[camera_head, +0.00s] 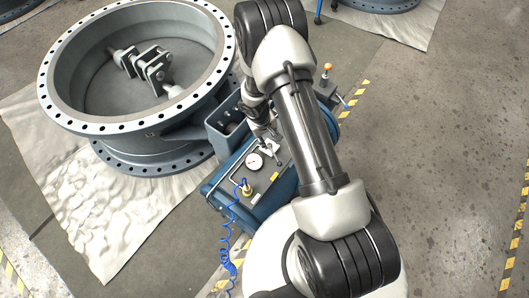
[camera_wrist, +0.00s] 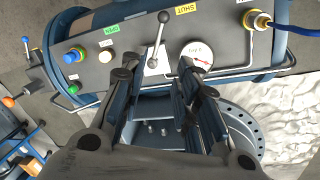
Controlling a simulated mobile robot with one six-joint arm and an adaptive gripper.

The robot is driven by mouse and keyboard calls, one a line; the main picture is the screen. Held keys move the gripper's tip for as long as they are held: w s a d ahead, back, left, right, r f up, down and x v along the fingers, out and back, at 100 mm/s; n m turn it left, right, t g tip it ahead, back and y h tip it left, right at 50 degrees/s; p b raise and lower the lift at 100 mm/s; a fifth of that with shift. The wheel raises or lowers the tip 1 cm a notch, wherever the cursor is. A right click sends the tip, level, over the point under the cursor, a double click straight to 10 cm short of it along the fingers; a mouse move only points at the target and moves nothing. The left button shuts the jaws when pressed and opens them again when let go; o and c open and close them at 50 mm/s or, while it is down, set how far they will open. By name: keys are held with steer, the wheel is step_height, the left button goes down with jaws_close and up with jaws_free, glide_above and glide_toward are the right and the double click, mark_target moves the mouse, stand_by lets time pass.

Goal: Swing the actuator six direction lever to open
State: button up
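The actuator panel (camera_wrist: 135,60) fills the upper part of the wrist view. Its metal lever (camera_wrist: 158,42) has a ball at its top end and points up in the picture, between a green OPEN label (camera_wrist: 108,30) on the left and a yellow SHUT label (camera_wrist: 186,9) on the right. My gripper (camera_wrist: 157,78) is open, with its two fingers apart and nothing between them that I can see held. The fingertips lie just below the lever's lower end in the picture. In the head view the actuator (camera_head: 262,185) is partly hidden by my arm.
A round gauge (camera_wrist: 197,55) sits right of the lever. A blue button (camera_wrist: 74,56) and a green button (camera_wrist: 73,89) are on the left. A coiled blue hose (camera_head: 230,240) hangs from the actuator. The large flanged valve (camera_head: 120,122) stands beside it.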

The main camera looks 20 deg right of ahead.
mark_target(276, 157)
steer(key=d+f+b, duration=0.1)
steer(key=f, duration=0.4)
steer(key=d+f+b, duration=0.1)
steer(key=f, duration=0.5)
steer(key=d+f+b, duration=0.1)
steer(key=f+b, duration=0.1)
steer(key=f, duration=0.4)
steer(key=shift+d, duration=0.3)
steer(key=shift+r, duration=0.1)
jaws_close()
